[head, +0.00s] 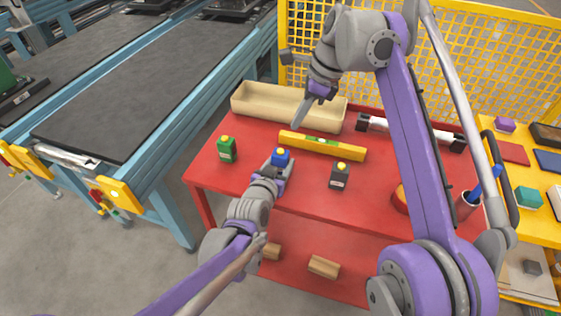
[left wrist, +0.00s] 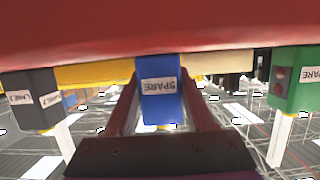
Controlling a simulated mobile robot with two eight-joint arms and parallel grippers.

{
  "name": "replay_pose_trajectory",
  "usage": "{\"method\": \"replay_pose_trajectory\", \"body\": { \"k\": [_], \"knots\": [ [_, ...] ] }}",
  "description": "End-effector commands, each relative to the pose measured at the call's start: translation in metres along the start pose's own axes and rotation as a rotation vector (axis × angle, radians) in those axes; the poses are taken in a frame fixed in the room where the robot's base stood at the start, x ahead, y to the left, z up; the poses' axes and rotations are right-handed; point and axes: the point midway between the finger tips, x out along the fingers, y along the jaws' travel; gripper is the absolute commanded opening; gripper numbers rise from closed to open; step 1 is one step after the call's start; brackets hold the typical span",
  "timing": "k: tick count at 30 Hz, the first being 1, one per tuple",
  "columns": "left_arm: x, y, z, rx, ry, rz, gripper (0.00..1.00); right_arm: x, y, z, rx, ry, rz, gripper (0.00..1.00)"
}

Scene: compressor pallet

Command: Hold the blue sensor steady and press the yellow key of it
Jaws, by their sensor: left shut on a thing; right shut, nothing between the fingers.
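The blue sensor (head: 281,157) is near the middle of the red table, with its small yellow key (head: 281,151) facing up. My left gripper (head: 279,166) is shut on it. In the left wrist view, which looks upside down, the blue sensor (left wrist: 160,100) stands between the two fingers (left wrist: 160,112) and bears a "SPARE" label. Whether it touches the table is hard to tell. My right gripper (head: 298,118) is shut and empty, pointing down behind the blue sensor, above and apart from it.
A green sensor (head: 227,150) stands left and a dark sensor (head: 340,177) right, both with yellow keys. A yellow bar (head: 340,150) lies behind, before a beige tray (head: 262,110). A red cup (head: 467,205) stands at the right.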

Motion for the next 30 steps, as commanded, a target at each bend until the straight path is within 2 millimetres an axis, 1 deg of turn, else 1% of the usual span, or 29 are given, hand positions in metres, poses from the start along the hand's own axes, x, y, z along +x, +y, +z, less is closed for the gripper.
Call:
{"method": "replay_pose_trajectory", "body": {
  "k": [26, 30],
  "knots": [
    [0.0, 0.0, -0.0002, 0.0, 0.0, 0.0, 0.0, -0.0001, 0.0, 0.0001, 0.0, -0.001, 0.0, 0.0],
    [0.0, 0.0, -0.0002, 0.0, 0.0, 0.0, 0.0, -0.0003, -0.0007, 0.005, -0.034, -0.037, -0.03, 0.0]
  ]
}}
